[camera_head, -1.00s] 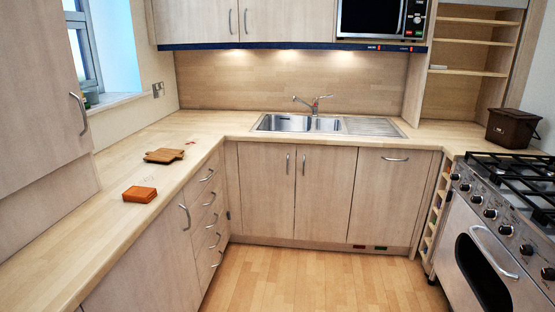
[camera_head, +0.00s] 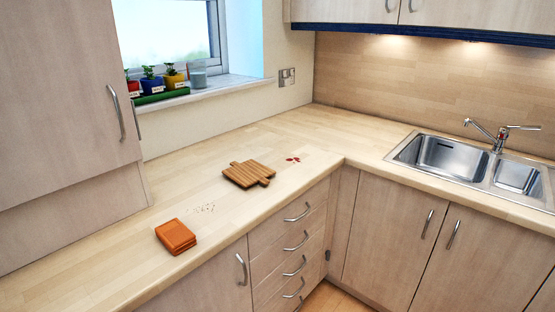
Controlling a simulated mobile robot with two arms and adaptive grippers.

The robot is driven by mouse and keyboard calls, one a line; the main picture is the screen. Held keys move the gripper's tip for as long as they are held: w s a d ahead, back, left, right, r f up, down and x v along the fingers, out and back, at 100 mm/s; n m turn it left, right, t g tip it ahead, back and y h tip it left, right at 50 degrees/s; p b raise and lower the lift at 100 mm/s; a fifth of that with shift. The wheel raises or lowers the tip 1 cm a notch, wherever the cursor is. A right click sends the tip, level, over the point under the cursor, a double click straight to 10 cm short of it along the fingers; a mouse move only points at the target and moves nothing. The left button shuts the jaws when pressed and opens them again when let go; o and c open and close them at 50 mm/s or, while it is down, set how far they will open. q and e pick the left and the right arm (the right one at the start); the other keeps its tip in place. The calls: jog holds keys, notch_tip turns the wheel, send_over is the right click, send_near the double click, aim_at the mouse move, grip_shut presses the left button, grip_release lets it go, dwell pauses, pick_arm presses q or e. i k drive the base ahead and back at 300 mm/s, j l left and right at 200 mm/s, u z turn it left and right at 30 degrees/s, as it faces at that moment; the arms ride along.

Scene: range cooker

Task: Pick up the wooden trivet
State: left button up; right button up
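A slatted brown wooden piece with short handle-like tabs (camera_head: 248,173), which looks like the wooden trivet, lies flat on the left worktop (camera_head: 110,262) near the corner. An orange stack of flat square pieces (camera_head: 176,237) lies nearer on the same worktop, to its left and apart from it. Neither of my grippers is in view.
Dark crumbs (camera_head: 204,208) and small red bits (camera_head: 293,160) lie near the wooden piece. A tall cabinet (camera_head: 62,110) stands at left. Potted plants (camera_head: 173,80) sit on the windowsill. A sink (camera_head: 450,155) is at right. The worktop is otherwise clear.

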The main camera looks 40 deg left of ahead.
aim_at(249, 172)
jog(key=i, duration=1.9)
jog(key=i+u, duration=0.1)
jog(key=u, duration=0.35)
jog(key=i+u, duration=0.15)
jog(key=u, duration=0.25)
jog(key=i+l+u, duration=0.1)
jog(key=u, duration=0.35)
jog(key=l+u, duration=0.15)
jog(key=u, duration=0.25)
jog(key=i, duration=0.05)
